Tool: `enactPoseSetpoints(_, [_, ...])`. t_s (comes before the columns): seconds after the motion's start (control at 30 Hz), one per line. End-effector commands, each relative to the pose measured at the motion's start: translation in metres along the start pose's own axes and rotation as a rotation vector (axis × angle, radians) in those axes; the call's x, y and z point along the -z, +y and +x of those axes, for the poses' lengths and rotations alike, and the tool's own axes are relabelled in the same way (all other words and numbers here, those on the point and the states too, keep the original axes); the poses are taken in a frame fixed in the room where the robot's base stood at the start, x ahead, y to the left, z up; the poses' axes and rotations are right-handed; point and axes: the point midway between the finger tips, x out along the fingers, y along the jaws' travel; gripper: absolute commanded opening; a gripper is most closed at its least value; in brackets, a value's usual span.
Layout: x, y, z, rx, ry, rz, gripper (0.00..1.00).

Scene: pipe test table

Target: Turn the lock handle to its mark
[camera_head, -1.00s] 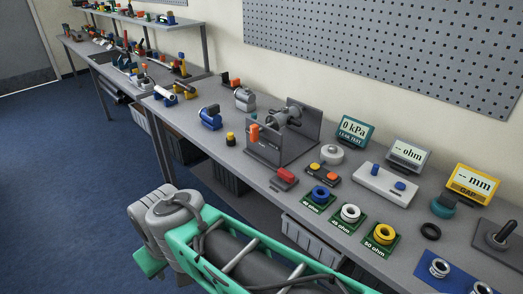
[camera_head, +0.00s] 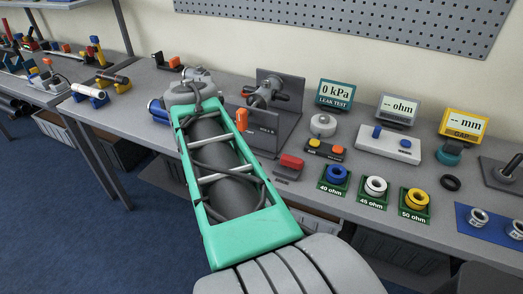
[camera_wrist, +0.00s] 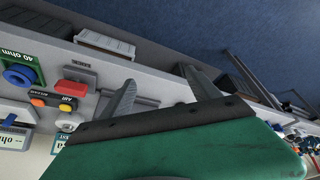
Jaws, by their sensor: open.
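The pipe fixture (camera_head: 283,117) stands on the table in the middle of the head view: grey end plates with a dark valve-like part between them. An orange handle (camera_head: 241,119), seemingly the lock handle, stands upright at the near plate's left edge. Its mark is too small to make out. My green arm passes close on the left of the fixture and hides part of the table. My gripper (camera_wrist: 158,75) shows in the wrist view, fingers spread apart with nothing between them. It is hidden in the head view. The orange handle cannot be made out in the wrist view.
A red block (camera_head: 290,162) and a button box (camera_head: 325,150) lie right of the fixture. A blue ring (camera_head: 336,174) and other rings stand on green pads along the front edge. Displays (camera_head: 335,95) line the back. The wrist view shows a pale bin (camera_wrist: 105,42) below the table edge.

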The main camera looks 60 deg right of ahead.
Motion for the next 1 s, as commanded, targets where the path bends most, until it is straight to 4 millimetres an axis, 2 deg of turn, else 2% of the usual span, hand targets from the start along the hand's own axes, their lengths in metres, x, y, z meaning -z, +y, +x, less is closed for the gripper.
enactPoseSetpoints(0.03, [0.009, 0.048, 0.022, -0.052, 0.006, 0.145, 0.76])
enactPoseSetpoints(0.1, [0.018, 0.108, 0.027, -0.114, 0.015, 0.318, 0.81])
enactPoseSetpoints(0.2, [0.019, 0.172, 0.025, -0.178, 0.027, 0.499, 0.85])
enactPoseSetpoints(0.3, [0.016, 0.205, 0.022, -0.21, 0.034, 0.589, 0.85])
enactPoseSetpoints(0.47, [0.015, 0.215, 0.033, -0.218, 0.033, 0.611, 0.85])
enactPoseSetpoints(0.73, [0.014, 0.224, 0.082, -0.216, 0.033, 0.607, 0.85])
enactPoseSetpoints(0.83, [0.014, 0.226, 0.091, -0.216, 0.036, 0.607, 0.85])
enactPoseSetpoints(1.0, [0.014, 0.227, 0.094, -0.216, 0.037, 0.606, 0.85])
